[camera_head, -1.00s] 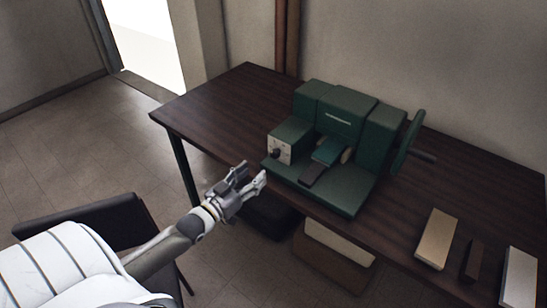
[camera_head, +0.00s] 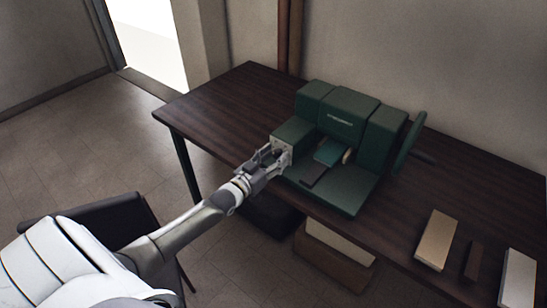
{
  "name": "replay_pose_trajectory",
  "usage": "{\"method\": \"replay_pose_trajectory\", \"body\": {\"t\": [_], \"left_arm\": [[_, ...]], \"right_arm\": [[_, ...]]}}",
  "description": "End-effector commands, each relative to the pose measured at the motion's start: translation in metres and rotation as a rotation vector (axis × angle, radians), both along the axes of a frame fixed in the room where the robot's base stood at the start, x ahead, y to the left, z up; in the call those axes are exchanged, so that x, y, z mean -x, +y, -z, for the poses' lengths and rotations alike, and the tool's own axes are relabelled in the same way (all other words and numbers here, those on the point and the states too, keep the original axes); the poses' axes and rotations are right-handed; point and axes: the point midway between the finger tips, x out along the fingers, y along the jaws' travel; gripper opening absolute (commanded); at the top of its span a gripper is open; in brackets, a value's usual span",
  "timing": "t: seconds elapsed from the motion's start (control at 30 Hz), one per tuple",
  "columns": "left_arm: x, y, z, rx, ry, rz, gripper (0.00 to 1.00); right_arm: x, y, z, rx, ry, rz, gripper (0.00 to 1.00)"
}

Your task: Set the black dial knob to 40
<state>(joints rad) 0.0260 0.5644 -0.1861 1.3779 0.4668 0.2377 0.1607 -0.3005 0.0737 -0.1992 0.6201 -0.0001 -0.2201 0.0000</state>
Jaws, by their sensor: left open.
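The black dial knob sits on the light dial plate (camera_head: 286,157) on the front of the left block of a green machine (camera_head: 348,118). The knob and most of the plate are hidden behind my left gripper (camera_head: 275,158) now, so the knob's setting cannot be read. My left gripper is open, with its fingertips right at the plate. I cannot tell whether the fingers are around the knob or touch it. My right gripper is not in view.
The machine stands on a dark wooden table (camera_head: 215,108), with a handwheel (camera_head: 411,141) on its right side. A tan block (camera_head: 436,240), a dark brown block (camera_head: 473,261) and a pale block (camera_head: 519,279) lie at the right. The table's left end is clear.

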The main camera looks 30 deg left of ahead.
Motion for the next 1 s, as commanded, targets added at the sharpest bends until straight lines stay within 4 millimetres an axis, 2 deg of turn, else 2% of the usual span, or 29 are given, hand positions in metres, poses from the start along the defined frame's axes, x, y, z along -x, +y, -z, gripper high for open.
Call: {"method": "replay_pose_trajectory", "body": {"t": [0.13, 0.4, 0.5, 0.77, 1.0], "left_arm": [[0.0001, -0.0001, 0.0001, 0.0, 0.0, 0.0, 0.48], [0.0003, -0.0001, 0.0002, 0.0, 0.0, 0.0, 0.14], [0.0003, -0.0001, 0.0002, 0.0, 0.0, 0.0, 0.04], [0.0004, -0.0002, 0.0003, -0.033, -0.003, 0.0, 0.04], [0.0004, 0.0001, 0.0002, -0.161, -0.013, -0.001, 0.04]], "right_arm": [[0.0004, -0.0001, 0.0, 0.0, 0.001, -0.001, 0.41], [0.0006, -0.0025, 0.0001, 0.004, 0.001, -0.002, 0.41], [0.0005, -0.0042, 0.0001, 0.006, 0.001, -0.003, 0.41], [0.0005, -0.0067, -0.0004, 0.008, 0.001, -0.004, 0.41], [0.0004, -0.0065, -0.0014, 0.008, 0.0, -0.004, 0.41]]}}
